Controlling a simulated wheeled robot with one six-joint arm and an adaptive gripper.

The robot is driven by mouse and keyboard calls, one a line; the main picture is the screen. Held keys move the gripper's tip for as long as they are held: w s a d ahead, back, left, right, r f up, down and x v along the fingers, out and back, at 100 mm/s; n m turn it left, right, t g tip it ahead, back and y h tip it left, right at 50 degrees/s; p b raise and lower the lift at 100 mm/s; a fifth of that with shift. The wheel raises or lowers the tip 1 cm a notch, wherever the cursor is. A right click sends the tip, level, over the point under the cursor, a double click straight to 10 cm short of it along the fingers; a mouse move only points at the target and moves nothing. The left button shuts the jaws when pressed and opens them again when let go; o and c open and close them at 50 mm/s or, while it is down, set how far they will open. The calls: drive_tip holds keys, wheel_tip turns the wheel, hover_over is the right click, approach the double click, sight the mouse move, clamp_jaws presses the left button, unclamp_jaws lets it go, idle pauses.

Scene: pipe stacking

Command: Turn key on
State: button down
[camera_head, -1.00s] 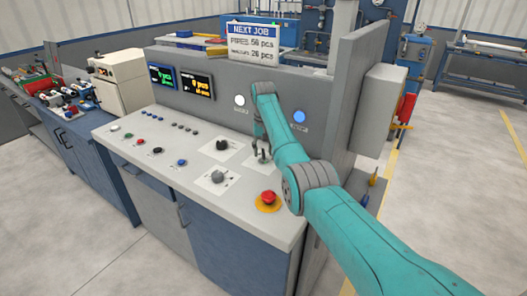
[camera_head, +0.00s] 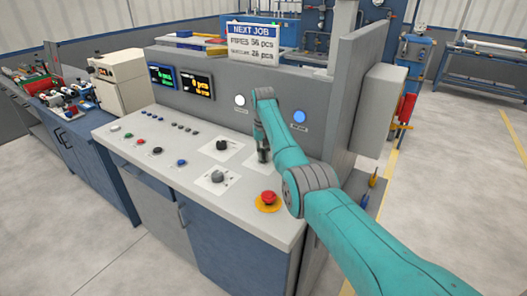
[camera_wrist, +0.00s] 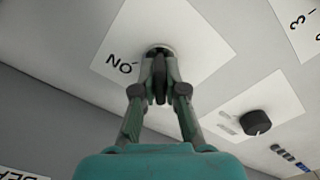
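The key (camera_wrist: 159,88) is a dark, narrow piece standing out of a round lock on a white plate (camera_wrist: 205,45) on the console top. Lettering on the plate reads as an upside-down "ON" in the wrist view. My gripper (camera_wrist: 160,72) has its two fingers drawn together on both sides of the key, and they look closed on it. In the head view my gripper (camera_head: 263,157) points down at the console near the back panel, and it hides the key there. The key's turn angle is hard to make out.
A black rotary knob (camera_wrist: 256,122) is close beside the key plate. The console (camera_head: 140,150) also carries another knob (camera_head: 218,176), a red emergency button (camera_head: 267,197) and several small buttons.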

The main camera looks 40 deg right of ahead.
idle(0.3)
drive_tip(key=shift+m, duration=3.4)
drive_tip(key=shift+m, duration=1.8)
